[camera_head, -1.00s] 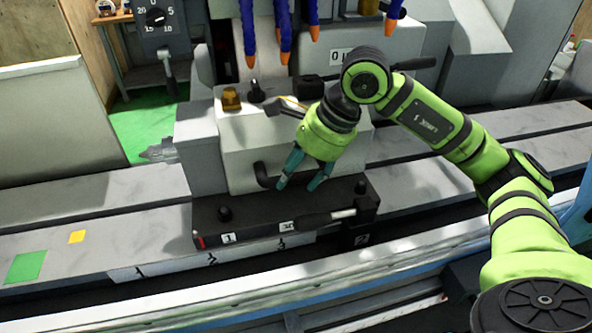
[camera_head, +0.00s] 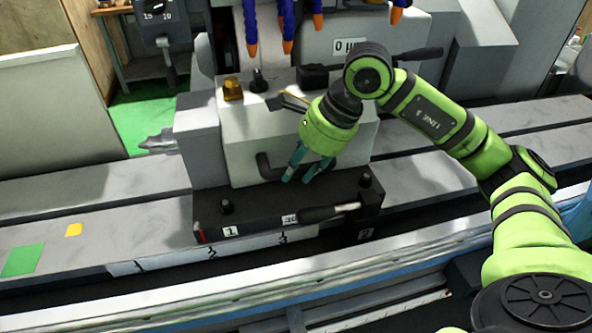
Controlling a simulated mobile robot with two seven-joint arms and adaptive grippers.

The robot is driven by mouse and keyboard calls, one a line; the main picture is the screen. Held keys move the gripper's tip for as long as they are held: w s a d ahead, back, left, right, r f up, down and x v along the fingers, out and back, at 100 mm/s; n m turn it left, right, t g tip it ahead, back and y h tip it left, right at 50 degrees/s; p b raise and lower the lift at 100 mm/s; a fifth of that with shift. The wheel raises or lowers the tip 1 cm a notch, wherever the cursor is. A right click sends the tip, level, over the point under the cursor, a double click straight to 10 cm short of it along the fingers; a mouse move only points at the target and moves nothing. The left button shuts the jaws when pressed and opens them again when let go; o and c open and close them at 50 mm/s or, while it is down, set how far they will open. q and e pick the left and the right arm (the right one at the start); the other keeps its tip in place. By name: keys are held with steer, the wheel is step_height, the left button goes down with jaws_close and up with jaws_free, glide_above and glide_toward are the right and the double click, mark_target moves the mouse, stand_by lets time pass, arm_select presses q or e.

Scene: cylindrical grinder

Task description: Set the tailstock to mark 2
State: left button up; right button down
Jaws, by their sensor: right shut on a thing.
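The tailstock (camera_head: 280,137) is a pale grey block on a black base plate (camera_head: 265,207), standing on the grinder's grey bed. A dark bar handle (camera_head: 264,168) sticks out of its front. My right gripper (camera_head: 299,176) is shut on this handle; its teal fingers hide the handle's right part. A white scale strip with marks 1, 2 (camera_head: 212,252) and 3 runs along the bed below the base. A red line (camera_head: 199,236) at the base's left end stands a little left of mark 2. My left gripper is not in view.
A black lever (camera_head: 325,212) lies along the base's front, with a knob at each end of the base. Blue hose nozzles (camera_head: 288,38) hang above the tailstock. Green (camera_head: 23,260) and yellow (camera_head: 73,230) patches lie on the otherwise clear left bed.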

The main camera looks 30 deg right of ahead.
steer(key=shift+s+d+f, duration=0.15)
steer(key=shift+d, duration=0.2)
steer(key=c, duration=0.8)
jaws_free()
steer(key=shift+d, duration=0.2)
steer(key=shift+c, duration=0.2)
steer(key=shift+a, duration=0.1)
steer(key=shift+r, duration=0.45)
steer(key=v, duration=1.1)
steer(key=shift+d, duration=0.25)
